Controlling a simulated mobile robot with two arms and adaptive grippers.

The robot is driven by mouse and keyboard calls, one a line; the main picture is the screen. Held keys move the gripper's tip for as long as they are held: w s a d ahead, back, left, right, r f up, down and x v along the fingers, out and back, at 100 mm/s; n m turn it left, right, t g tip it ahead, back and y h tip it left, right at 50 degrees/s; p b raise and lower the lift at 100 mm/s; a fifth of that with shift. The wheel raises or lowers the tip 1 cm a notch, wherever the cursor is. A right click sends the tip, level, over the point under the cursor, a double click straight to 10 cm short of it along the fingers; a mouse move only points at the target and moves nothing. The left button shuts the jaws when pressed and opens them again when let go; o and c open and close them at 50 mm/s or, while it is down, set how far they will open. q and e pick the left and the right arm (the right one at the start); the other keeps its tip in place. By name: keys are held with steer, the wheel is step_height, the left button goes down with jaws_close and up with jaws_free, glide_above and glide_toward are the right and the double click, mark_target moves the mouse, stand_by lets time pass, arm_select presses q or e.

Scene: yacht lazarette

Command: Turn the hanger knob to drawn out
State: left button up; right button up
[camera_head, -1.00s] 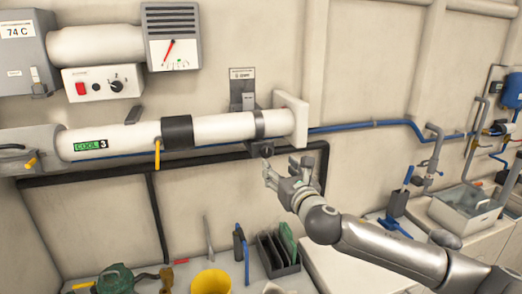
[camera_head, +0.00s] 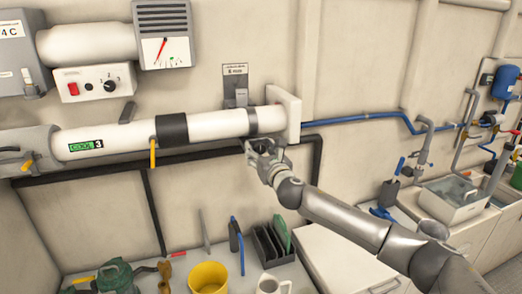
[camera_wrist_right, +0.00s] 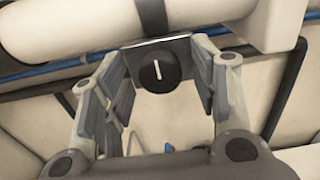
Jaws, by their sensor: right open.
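The hanger knob (camera_wrist_right: 158,72) is a round black knob with a white pointer line, on a dark plate under the white pipe. In the right wrist view it sits between the two fingers of my right gripper (camera_wrist_right: 160,95), beyond the fingertips or level with them; contact cannot be told. The pointer stands nearly upright in that view. In the head view my right gripper (camera_head: 262,150) is open just below the white pipe (camera_head: 215,126), by the dark clamp band, and it hides the knob. My left gripper is out of view.
A label plate (camera_head: 235,84) stands on the wall above the clamp. A yellow lever (camera_head: 152,152) hangs from the pipe to the left. A black rail (camera_head: 150,172) runs below. A bench with a yellow cup (camera_head: 209,278) and a black rack (camera_head: 268,245) lies underneath.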

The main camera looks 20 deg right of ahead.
steer(key=c, duration=1)
